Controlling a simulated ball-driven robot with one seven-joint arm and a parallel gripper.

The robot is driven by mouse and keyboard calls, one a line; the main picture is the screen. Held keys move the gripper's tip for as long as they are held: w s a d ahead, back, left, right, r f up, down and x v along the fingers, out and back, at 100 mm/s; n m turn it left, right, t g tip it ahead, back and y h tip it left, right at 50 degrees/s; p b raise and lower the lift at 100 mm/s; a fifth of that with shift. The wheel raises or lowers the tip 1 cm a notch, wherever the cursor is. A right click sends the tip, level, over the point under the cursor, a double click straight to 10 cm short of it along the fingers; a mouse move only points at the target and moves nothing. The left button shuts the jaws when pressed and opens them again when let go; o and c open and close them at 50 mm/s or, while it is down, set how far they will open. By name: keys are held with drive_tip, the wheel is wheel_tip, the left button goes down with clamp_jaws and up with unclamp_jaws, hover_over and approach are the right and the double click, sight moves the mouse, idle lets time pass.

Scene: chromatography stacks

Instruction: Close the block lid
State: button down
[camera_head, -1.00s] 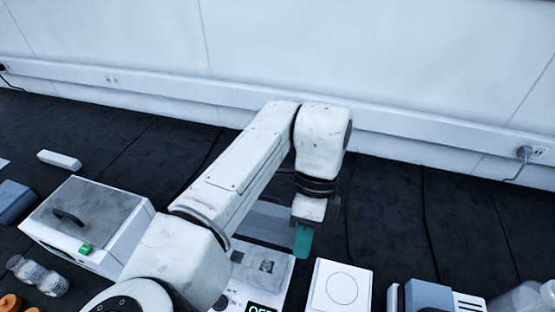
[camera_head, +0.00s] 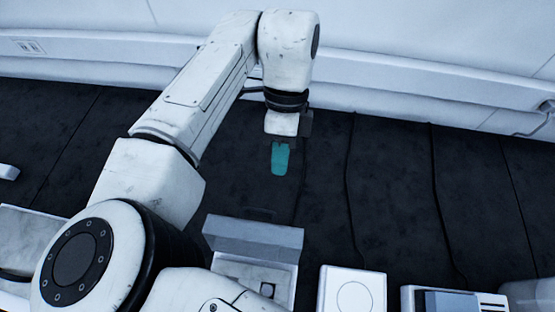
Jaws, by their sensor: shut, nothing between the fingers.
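The block heater, a white box (camera_head: 228,268), stands at the bottom centre, partly hidden by my arm. Its grey lid (camera_head: 253,238) is raised at the back edge, tilted up and open, with the top of the box showing in front of it. My gripper (camera_head: 280,160), with teal fingers, is shut and empty. It appears above and beyond the lid in the picture, apart from it, pointing down over the dark bench. Its height above the bench is hard to tell.
A white plate device with a round mark (camera_head: 353,292) stands right of the block. Further right is a grey and white device (camera_head: 450,303). A pale box (camera_head: 30,240) is at the left edge. The dark bench (camera_head: 390,190) behind is clear up to the wall.

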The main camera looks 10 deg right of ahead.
sight(273, 221)
drive_tip(key=s+f+b, duration=0.2)
drive_tip(key=s+a+f+b, duration=0.1)
drive_tip(key=s+f, duration=0.1)
drive_tip(key=s+a+f+b, duration=0.1)
drive_tip(key=s+f+b, duration=0.1)
drive_tip(key=shift+a+f+b, duration=0.15)
drive_tip(key=shift+f+b, duration=0.2)
drive_tip(key=shift+s+r, duration=0.1)
drive_tip(key=shift+s, duration=0.4)
drive_tip(key=shift+a, duration=0.1)
